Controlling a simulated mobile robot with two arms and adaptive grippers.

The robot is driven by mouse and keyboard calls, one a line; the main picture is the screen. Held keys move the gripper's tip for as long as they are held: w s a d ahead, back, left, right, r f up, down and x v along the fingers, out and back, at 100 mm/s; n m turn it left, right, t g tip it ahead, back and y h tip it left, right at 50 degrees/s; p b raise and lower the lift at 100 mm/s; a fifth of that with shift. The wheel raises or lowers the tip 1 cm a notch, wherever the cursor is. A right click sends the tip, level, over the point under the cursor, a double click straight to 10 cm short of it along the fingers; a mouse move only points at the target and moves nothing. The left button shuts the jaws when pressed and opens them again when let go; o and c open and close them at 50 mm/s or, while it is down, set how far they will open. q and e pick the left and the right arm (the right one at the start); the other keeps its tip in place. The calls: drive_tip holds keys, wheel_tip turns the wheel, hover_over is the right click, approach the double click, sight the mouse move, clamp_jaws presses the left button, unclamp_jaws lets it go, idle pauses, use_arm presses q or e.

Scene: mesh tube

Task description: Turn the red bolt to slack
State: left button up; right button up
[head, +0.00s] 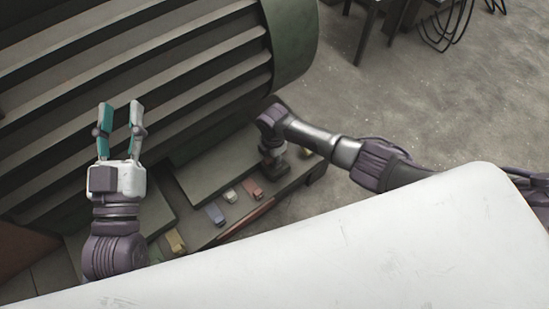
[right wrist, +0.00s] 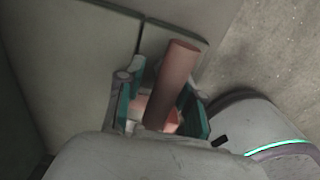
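The red bolt (right wrist: 172,85) shows in the right wrist view as a dull red cylinder, tilted in the picture, with a paler pink part at its base. My right gripper (right wrist: 165,105) has its teal fingers on either side of it; whether they touch it I cannot tell. In the head view my right gripper (head: 274,168) points down at the right end of the low ledge, and my own wrist hides most of the bolt there. My left gripper (head: 120,104) is open and empty, raised in front of the slatted machine, well away from the bolt.
A big grey slatted machine (head: 150,62) fills the upper left. Bare floor (head: 440,110) lies to the right.

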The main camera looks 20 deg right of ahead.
drive_tip(key=shift+s+d+f, duration=0.1)
drive_tip(key=shift+d, duration=0.05)
wheel_tip(320, 180, up, 12)
idle(0.6)
